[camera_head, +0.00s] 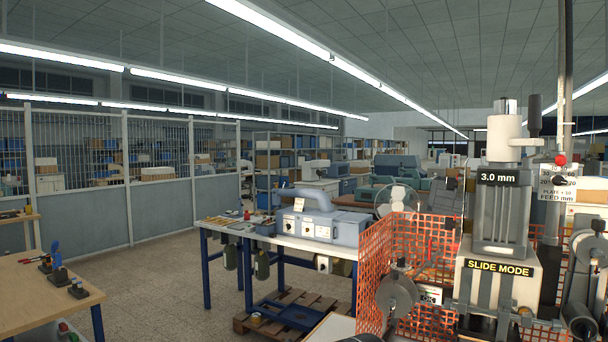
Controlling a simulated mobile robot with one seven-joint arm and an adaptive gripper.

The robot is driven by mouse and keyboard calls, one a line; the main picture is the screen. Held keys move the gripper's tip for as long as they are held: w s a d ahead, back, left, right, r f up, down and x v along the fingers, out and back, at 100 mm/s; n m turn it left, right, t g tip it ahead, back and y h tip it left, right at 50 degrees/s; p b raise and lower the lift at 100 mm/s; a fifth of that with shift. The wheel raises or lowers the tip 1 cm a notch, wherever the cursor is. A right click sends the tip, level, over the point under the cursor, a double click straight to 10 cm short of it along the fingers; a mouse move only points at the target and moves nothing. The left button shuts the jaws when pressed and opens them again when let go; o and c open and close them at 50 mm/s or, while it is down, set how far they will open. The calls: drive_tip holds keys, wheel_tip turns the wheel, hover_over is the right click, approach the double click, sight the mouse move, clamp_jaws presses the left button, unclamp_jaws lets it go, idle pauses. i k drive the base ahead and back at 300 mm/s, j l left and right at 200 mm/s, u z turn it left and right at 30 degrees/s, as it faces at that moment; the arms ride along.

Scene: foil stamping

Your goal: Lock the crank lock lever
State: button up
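The foil stamping machine (500,262) stands at the right, with a "3.0 mm" label (497,177) on its column and a "SLIDE MODE" label (498,268) below. On top is a pale cylinder (503,140) with a side arm and a black upright handle (535,116), which looks like a crank. My gripper is not in view.
An orange mesh guard (376,262) surrounds the machine's left and back. A blue-legged workbench (275,238) with a grey device (315,222) stands at centre, a pallet (290,315) beneath it. A wooden table (45,290) is at lower left. Open floor (170,285) lies between.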

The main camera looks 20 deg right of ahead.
sight(560, 160)
drive_tip(key=l+z, duration=0.1)
drive_tip(key=z, duration=2)
